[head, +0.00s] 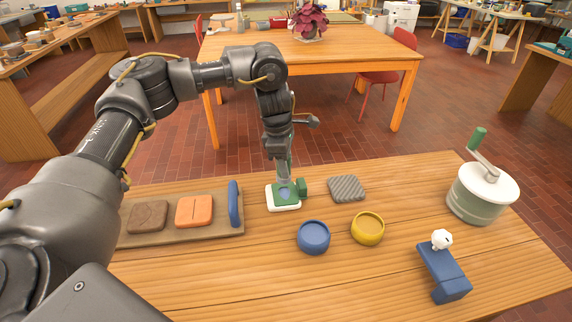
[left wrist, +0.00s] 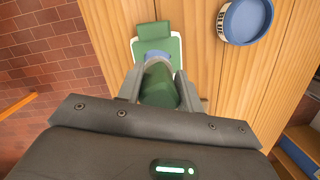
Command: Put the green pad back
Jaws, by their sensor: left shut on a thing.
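The green pad (head: 294,187) is at the back middle of the table, at a white-edged base (head: 283,205) with a pale blue patch on it. My left gripper (head: 284,179) reaches down onto it from above. In the left wrist view, my left gripper (left wrist: 159,92) is shut on a green part of the pad (left wrist: 158,84), which sits between the fingers. Beyond it show more green, a blue patch and the white base (left wrist: 138,49). I cannot tell whether the pad touches the base. My right gripper is not in view.
A wooden tray (head: 180,233) at left bears a brown block (head: 148,216), an orange block (head: 194,211) and an upright blue piece (head: 234,204). Nearby are a grey ridged pad (head: 346,189), a blue bowl (head: 314,237), a yellow bowl (head: 367,228), a blue stand (head: 443,272) and a crank drum (head: 481,195).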

